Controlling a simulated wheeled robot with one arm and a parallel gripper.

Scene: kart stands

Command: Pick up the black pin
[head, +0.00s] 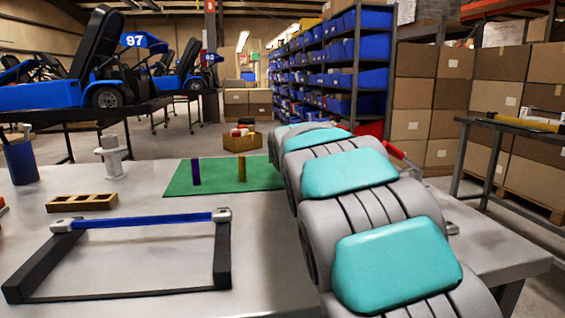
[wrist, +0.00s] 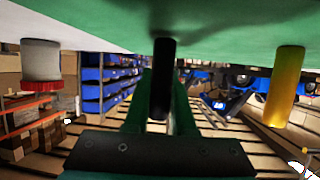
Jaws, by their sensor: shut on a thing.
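The black pin (wrist: 163,55) is in the middle of the wrist view, between the green fingers of my gripper (wrist: 162,85). My gripper is shut on it. The pin's end is at or very close to the green mat (wrist: 230,22); I cannot tell whether it touches. In the head view my arm hides the black pin and my gripper. The mat (head: 222,184) there carries a purple pin (head: 196,172) and a yellow pin (head: 242,167), both upright. The yellow pin (wrist: 284,88) also shows at the right of the wrist view, apart from my gripper.
A blue-barred frame (head: 140,221) lies at the table's front left. Behind it are a wooden block with holes (head: 82,203), a grey stand (head: 112,160) and a blue cup (head: 21,163). A white and red object (wrist: 41,62) is left in the wrist view.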

